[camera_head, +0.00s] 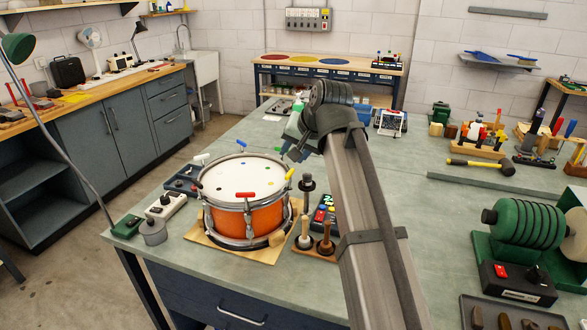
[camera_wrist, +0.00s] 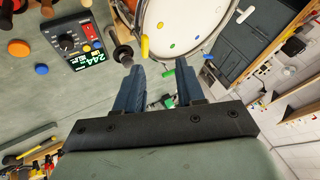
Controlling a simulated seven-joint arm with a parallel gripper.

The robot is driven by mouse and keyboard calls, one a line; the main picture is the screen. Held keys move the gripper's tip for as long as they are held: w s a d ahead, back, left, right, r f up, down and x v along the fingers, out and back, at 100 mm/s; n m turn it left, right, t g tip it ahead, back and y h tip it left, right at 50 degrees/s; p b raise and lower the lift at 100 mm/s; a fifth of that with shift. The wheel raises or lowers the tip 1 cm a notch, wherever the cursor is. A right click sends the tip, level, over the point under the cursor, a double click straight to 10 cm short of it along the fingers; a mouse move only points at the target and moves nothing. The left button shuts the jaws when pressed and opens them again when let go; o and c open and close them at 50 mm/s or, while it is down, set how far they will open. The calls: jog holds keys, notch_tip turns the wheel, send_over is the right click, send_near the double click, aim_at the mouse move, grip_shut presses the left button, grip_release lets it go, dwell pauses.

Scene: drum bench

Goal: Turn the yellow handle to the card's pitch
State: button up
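The orange drum (camera_head: 242,222) with a white head stands on a wooden board; several coloured handles stand around its rim. The yellow handle (camera_head: 290,174) is at the rim's right side. In the wrist view the yellow handle (camera_wrist: 145,47) shows just beyond my fingertips, nearer the left finger and apart from both. My gripper (camera_wrist: 158,72) is open, with nothing held between its two blue fingers. In the head view my gripper (camera_head: 292,150) is above and behind the yellow handle, partly hidden by my arm. A tuner (camera_wrist: 82,42) shows green digits that look like 244. I cannot make out a card.
A dark knobbed post (camera_head: 308,188) stands close to the right of the yellow handle. Two wooden-handled tools (camera_head: 316,242) stand at the drum's front right. A red handle (camera_head: 246,196) is at the front rim. The bench (camera_head: 440,215) has free room right of my arm.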

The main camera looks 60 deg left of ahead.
notch_tip(320, 180, up, 4)
jog(key=f+h, duration=0.1)
jog(key=h, duration=0.1)
send_over(290, 172)
jog(key=s+a, duration=0.3)
jog(key=w+a+r+t+h, duration=0.1)
jog(key=w+h, duration=0.2)
jog(key=d+m+h, duration=0.2)
jog(key=d, duration=0.2)
notch_tip(290, 172, down, 14)
jog(key=shift+r, duration=0.1)
jog(key=shift+c, duration=0.4)
grip_shut()
